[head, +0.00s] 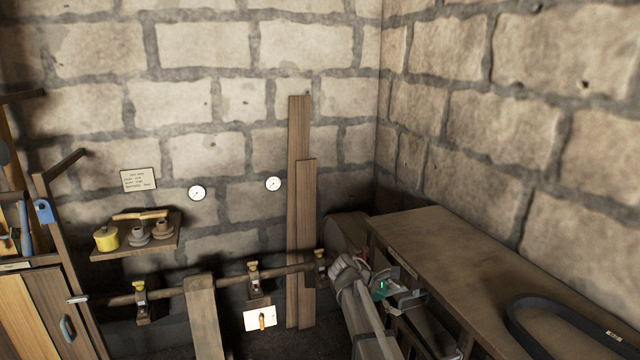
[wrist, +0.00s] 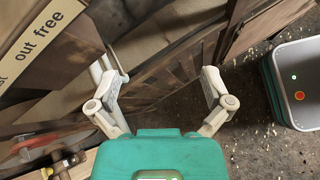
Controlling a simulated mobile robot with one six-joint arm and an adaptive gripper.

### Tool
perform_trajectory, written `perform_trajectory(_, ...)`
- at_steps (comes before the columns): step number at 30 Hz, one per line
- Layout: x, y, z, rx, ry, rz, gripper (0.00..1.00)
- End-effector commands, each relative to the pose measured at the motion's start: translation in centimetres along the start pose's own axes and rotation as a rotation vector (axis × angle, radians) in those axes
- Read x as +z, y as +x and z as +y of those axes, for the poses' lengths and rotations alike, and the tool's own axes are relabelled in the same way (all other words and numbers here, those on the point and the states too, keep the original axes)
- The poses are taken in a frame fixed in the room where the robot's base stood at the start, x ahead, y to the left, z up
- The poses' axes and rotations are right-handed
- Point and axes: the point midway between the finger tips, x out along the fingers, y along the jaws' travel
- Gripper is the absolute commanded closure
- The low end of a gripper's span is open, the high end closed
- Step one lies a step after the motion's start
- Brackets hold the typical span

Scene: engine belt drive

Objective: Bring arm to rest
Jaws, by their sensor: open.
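My gripper shows in the wrist view (wrist: 165,85) with its two pale fingers spread wide apart and nothing between them. Beyond the fingers are wooden boards and a dark, speckled floor. In the head view my arm rises from the lower middle right, and my gripper (head: 408,298) is beside the near left edge of the workbench (head: 430,232). The finger detail there is small and partly hidden by the arm's own links.
A black belt (head: 516,327) lies on the workbench. A horizontal shaft (head: 185,289) runs along the stone wall to the left of my arm. Two planks (head: 298,140) lean on the wall. A shelf (head: 150,245) holds a yellow tin. A lettered board (wrist: 45,40) is close by in the wrist view.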

Motion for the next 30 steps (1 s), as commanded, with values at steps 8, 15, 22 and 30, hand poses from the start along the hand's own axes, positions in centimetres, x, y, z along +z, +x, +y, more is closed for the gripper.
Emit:
perform_trajectory(8, -1.0, 2.2, -8.3, -0.176, 0.394, 0.266, 0.00)
perform_trajectory(15, -2.2, 2.1, -14.6, -0.407, 0.737, 0.446, 0.00)
perform_trajectory(22, -2.9, 0.8, -19.6, -0.662, 1.020, 0.554, 0.00)
perform_trajectory(30, -3.3, -0.4, -21.6, -0.817, 1.162, 0.589, 0.00)
